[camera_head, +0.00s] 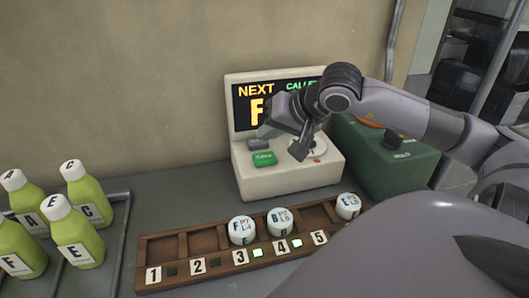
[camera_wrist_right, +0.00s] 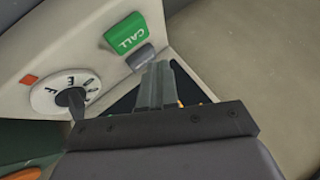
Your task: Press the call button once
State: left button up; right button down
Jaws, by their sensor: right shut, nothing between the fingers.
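The green call button (camera_head: 264,158) is on the sloped front of a cream machine (camera_head: 290,182) whose screen reads NEXT and F. It also shows in the wrist view (camera_wrist_right: 126,33), marked CALL, with a grey button (camera_wrist_right: 140,57) beside it. My right gripper (camera_head: 267,136) is shut and empty in front of the screen, above and behind the green button in the head view. In the wrist view its fingertips (camera_wrist_right: 160,68) are close to the grey button and apart from the green one. Whether they touch the grey button I cannot tell. My left gripper is out of view.
A white lettered dial (camera_wrist_right: 65,92) is beside the buttons. A brown tray (camera_head: 160,248) numbered 1 to 5 lies in front, with white lettered pieces in its right slots. Green bottles (camera_head: 80,240) stand at the left. A green box (camera_head: 400,165) stands right of the machine.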

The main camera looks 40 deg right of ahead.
jog(key=shift+r+p, duration=0.4)
jog(key=shift+r, duration=0.9)
jog(key=shift+r, duration=0.1)
